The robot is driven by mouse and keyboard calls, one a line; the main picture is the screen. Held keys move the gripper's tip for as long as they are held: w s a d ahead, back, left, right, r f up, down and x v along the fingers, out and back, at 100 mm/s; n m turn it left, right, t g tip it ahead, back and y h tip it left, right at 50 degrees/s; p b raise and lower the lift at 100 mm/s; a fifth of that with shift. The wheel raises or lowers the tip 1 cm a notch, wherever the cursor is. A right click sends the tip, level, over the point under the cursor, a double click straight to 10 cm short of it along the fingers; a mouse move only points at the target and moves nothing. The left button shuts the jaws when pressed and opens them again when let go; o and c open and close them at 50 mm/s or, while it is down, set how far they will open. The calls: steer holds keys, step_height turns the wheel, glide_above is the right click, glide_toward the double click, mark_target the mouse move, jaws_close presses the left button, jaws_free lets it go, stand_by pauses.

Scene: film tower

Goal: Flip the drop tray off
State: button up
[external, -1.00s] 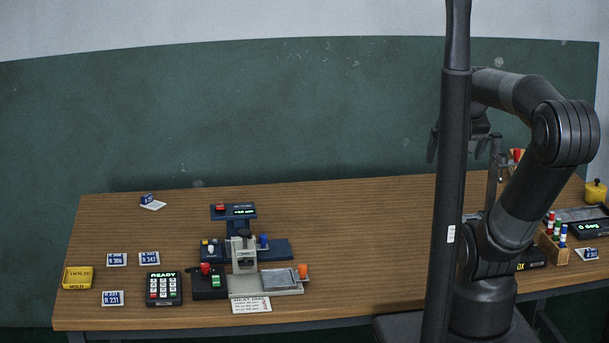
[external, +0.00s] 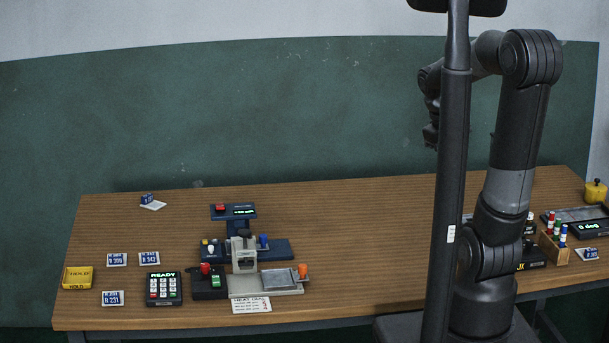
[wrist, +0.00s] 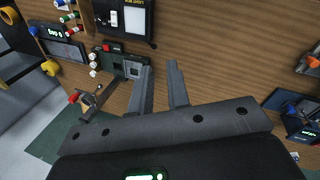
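No readable label marks the drop tray. A flat grey tray (external: 281,279) lies on a pale base at the table's front centre, with an orange knob (external: 303,270) at its right end. Another dark grey tray (external: 577,214) stands at the far right behind a "0 deg" display. My gripper (external: 430,137) is high above the table, partly behind my column, apart from both trays. In the wrist view my gripper (wrist: 159,66) shows two fingers spread with a clear, empty gap. Bare wood shows beyond the fingertips.
A keypad reading READY (external: 163,288), label cards (external: 113,298) and a yellow HOLD tray (external: 77,277) are at left. A blue stand (external: 236,228) rises behind the press. A rack of coloured bottles (external: 556,246) is at right. The middle of the table (external: 370,230) is clear.

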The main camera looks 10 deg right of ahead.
steer(key=w+f+n+g+h, duration=0.1)
steer(key=w+f, duration=0.1)
steer(key=w+f+n+g+h, duration=0.1)
steer(key=w+f+n+h, duration=0.1)
steer(key=w, duration=0.1)
steer(key=shift+d+f, duration=0.15)
jaws_close()
steer(key=w+a+f+n+t+h, duration=0.1)
steer(key=w+a+f+n+h, duration=0.1)
steer(key=w+f+n+h, duration=0.2)
steer(key=w+a+f+n+t+h, duration=0.1)
steer(key=w+a+f+n+h, duration=0.2)
steer(key=f, duration=0.7)
steer(key=w+a+f+n+t+h, duration=0.2)
steer(key=w+f+n+h, duration=0.2)
steer(key=w+f+n, duration=0.1)
steer(key=shift+w+a+f+n+h, duration=0.2)
steer(key=shift+w+f, duration=0.25)
steer(key=shift+w, duration=0.2)
steer(key=shift+w+a+f+n+h, duration=0.1)
steer(key=shift+w+f+n, duration=0.1)
steer(key=shift+w+f, duration=0.35)
steer(key=shift+r, duration=0.15)
glide_toward(470, 215)
steer(key=s+r, duration=0.2)
steer(key=shift+s+a, duration=0.2)
steer(key=shift+s, duration=0.2)
steer(key=d, duration=0.8)
steer(key=shift+d+r, duration=0.1)
steer(key=shift+d, duration=0.05)
